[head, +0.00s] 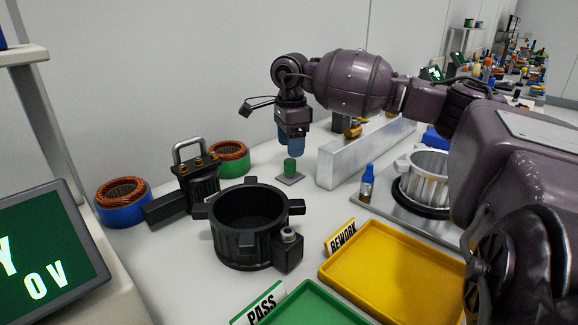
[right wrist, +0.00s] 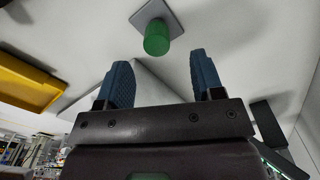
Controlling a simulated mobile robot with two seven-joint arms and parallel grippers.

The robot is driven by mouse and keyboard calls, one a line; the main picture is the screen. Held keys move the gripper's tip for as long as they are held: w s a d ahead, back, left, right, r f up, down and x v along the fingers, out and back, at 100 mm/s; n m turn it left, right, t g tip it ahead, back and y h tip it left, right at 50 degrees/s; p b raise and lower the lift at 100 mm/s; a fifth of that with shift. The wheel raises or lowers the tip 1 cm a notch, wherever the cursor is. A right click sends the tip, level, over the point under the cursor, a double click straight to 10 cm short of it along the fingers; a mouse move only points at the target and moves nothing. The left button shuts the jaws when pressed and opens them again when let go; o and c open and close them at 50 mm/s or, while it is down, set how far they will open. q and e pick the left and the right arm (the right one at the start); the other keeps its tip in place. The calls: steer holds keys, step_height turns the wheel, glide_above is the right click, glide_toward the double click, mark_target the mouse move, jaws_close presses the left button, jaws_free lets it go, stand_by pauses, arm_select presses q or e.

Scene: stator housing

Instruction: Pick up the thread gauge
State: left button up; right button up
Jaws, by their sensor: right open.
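A short green cylinder (head: 290,167) stands upright on a small grey square plate (head: 291,179) on the table; it appears to be the thread gauge. My right gripper (head: 290,150) points down just above it, with blue finger pads. In the right wrist view the green cylinder (right wrist: 157,38) lies beyond the open fingertips (right wrist: 161,68), roughly centred between them and apart from both. Nothing is between the fingers. A blue-topped brass-coloured piece (head: 367,184) stands farther right. My left gripper is not in view.
A long metal block (head: 360,154) stands close right of the gripper. A black ring housing (head: 250,228) is in front, with a black handled fixture (head: 195,180) and copper-wound stators (head: 123,203) at left. Yellow (head: 395,265) and green trays lie in front.

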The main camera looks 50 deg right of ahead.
mark_target(290, 161)
steer(key=shift+a+f+b, duration=0.2)
steer(key=shift+f+b, duration=0.2)
steer(key=shift+f, duration=2.25)
steer(key=shift+s+r, duration=0.1)
steer(key=c, duration=1)
